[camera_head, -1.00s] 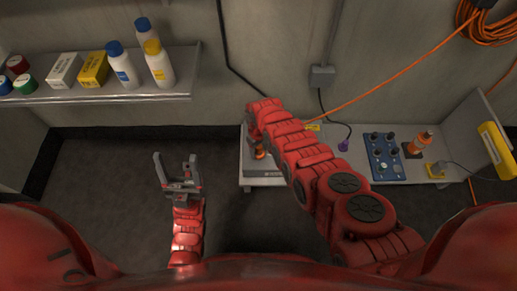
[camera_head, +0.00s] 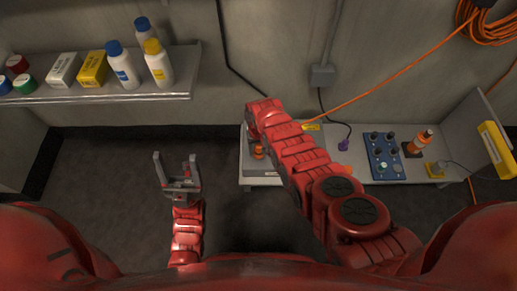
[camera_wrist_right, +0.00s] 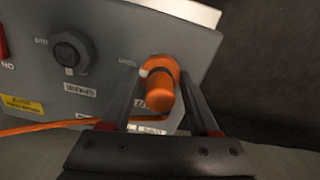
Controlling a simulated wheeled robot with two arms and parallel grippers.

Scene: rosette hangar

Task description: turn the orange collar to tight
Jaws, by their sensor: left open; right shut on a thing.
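The orange collar (camera_wrist_right: 158,92) is on an orange connector at the face of a grey box (camera_wrist_right: 120,40) in the right wrist view. A little of the orange part (camera_head: 258,153) also shows in the head view, beside my right arm. My right gripper (camera_wrist_right: 160,76) has one finger on each side of the collar and is shut on it. The arm hides this gripper in the head view. The labels near the collar are too blurred to read. My left gripper (camera_head: 175,157) is open and empty, above the floor left of the bench.
The grey box has a capped socket (camera_wrist_right: 72,52) and an orange cable (camera_wrist_right: 45,127). The bench (camera_head: 410,172) holds a blue knob panel (camera_head: 384,157) and an orange-topped part (camera_head: 420,142). A shelf (camera_head: 120,97) with bottles and boxes is at upper left.

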